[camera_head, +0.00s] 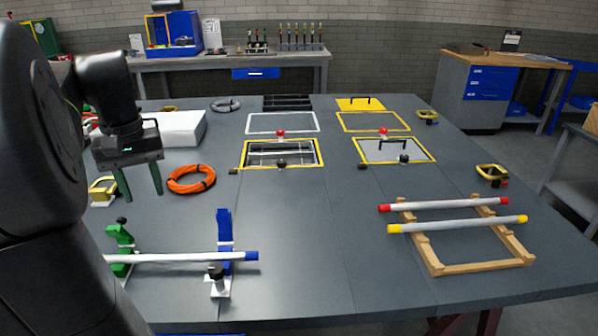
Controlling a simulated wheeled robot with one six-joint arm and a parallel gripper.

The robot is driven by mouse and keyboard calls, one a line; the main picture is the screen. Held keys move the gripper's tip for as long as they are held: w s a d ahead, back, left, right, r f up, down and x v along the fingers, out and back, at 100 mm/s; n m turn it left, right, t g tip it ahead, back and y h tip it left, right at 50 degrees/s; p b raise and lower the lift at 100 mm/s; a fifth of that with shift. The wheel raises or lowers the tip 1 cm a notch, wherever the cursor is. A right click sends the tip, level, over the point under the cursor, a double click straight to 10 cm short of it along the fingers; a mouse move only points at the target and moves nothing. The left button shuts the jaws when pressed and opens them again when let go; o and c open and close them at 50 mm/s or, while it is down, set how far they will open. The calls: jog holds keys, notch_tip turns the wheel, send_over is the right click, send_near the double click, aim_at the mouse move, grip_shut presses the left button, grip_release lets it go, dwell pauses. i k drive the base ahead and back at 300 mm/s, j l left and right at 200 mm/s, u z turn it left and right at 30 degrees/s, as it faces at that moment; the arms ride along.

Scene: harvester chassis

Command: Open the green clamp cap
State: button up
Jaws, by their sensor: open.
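The green clamp (120,268) stands at the front left of the table and is partly hidden by my arm. Its green cap (119,237) sits above the tube with a black knob (122,220) on top; how far it is closed is hard to tell. A white tube (185,257) with a blue end runs from the green clamp to the blue clamp (224,264). The blue clamp's blue cap (224,225) stands upright. My gripper (140,197) points down with its two green fingers apart and empty, above and behind the green clamp in the picture.
An orange cable coil (191,180) lies right of my gripper. A white box (180,128) and a yellow-handled part (103,188) are near it. Yellow-framed hatches (281,166) fill the middle. A wooden rack (480,267) holds two white tubes at right. The front middle of the table is clear.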

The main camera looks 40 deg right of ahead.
aim_at(125, 239)
jog(key=k+l, duration=0.15)
jog(key=l, duration=0.25)
jog(key=k+l+u, duration=0.15)
jog(key=l, duration=0.3)
jog(key=k+l, duration=0.25)
jog(key=l, duration=0.15)
jog(key=j+u, duration=0.15)
jog(key=u, duration=0.3)
